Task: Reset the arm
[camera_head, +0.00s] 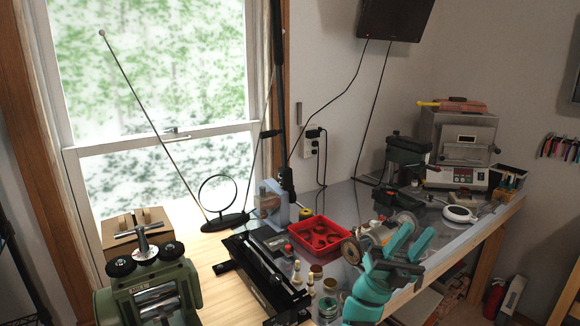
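The workbench (341,204) runs from the lower left to the right, with a metal top and a light wood part at the left. No task object beyond the arm is named.
A green rolling machine (148,296) stands at the lower left. A red tray (318,235), a black antenna base (226,222) and a grey kiln-like machine (464,141) crowd the bench. A fire extinguisher (494,298) stands lower right.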

